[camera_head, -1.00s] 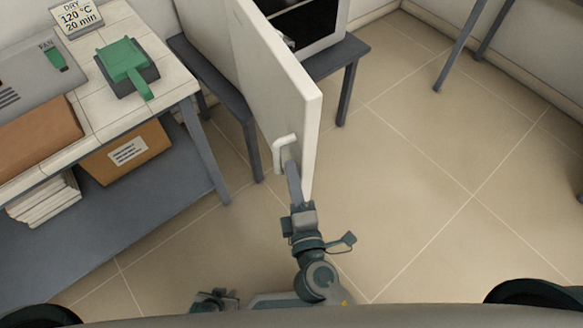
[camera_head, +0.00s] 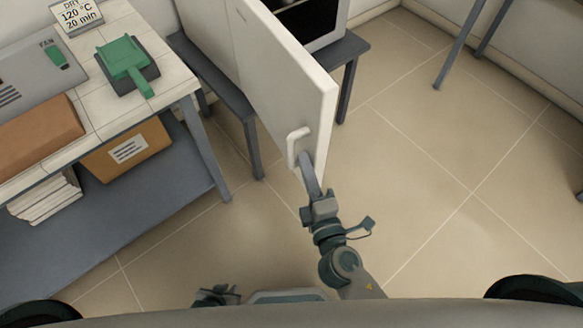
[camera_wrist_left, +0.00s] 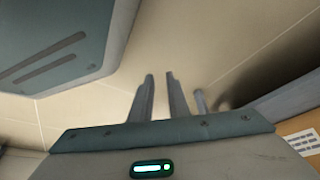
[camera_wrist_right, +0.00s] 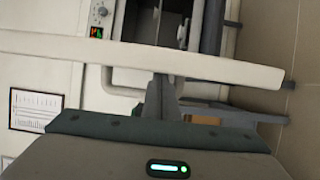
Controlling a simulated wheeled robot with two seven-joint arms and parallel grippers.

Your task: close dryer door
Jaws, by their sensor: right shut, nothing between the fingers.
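The dryer (camera_head: 338,27) stands at the top of the head view with its dark inside showing. Its white door (camera_head: 268,75) is open and sticks out toward me, with a white handle (camera_head: 297,147) near its free edge. My right gripper (camera_head: 306,165) is shut and empty, its fingertips at the door's lower end beside the handle. In the right wrist view, the fingers (camera_wrist_right: 163,84) reach the door (camera_wrist_right: 150,58), seen edge-on; exact contact is hard to tell. My left gripper (camera_head: 215,296) is low in the head view, away from the door. Its fingers (camera_wrist_left: 160,78) are apart and empty.
The dryer stands on a dark grey table (camera_head: 226,88). A tiled bench (camera_head: 100,26) at left carries a green object (camera_head: 124,57) and a sign (camera_head: 77,15), with a cardboard box (camera_head: 126,148) below.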

